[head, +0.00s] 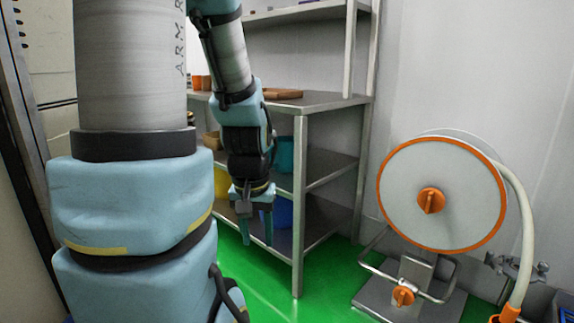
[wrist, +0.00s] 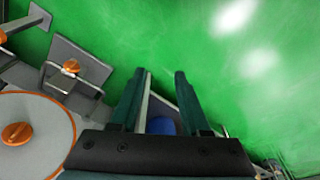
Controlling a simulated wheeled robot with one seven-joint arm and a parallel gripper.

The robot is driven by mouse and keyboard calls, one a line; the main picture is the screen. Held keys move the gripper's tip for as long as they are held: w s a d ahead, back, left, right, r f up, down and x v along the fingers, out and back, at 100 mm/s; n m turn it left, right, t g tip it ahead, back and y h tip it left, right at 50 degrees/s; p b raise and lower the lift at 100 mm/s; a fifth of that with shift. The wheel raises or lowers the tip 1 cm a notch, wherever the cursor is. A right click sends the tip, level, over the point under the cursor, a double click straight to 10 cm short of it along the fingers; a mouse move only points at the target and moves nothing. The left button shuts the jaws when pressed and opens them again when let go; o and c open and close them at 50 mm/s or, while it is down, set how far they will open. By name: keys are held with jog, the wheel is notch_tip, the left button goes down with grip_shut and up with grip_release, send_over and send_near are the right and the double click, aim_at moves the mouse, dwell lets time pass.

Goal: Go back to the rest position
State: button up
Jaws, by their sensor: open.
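My gripper (head: 257,228) hangs from my arm and points down, in front of the metal shelf unit in the head view. In the wrist view my gripper (wrist: 163,85) shows two dark teal fingers spread apart with nothing between their tips. Green floor lies beyond them. A small blue thing (wrist: 161,126) shows between the finger bases; I cannot tell what it is.
A metal shelf unit (head: 299,220) stands behind my gripper, with a teal container (head: 285,154), a blue container (head: 283,212) and a brown board (head: 283,94). A hose reel (head: 452,208) with an orange rim stands at the right. Green floor (head: 335,285) is clear between them.

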notch_tip(320, 180, up, 29)
jog(key=s+p, duration=0.1)
jog(key=p, duration=2.7)
jog(key=shift+a+p, duration=0.25)
jog(key=shift+p, duration=0.15)
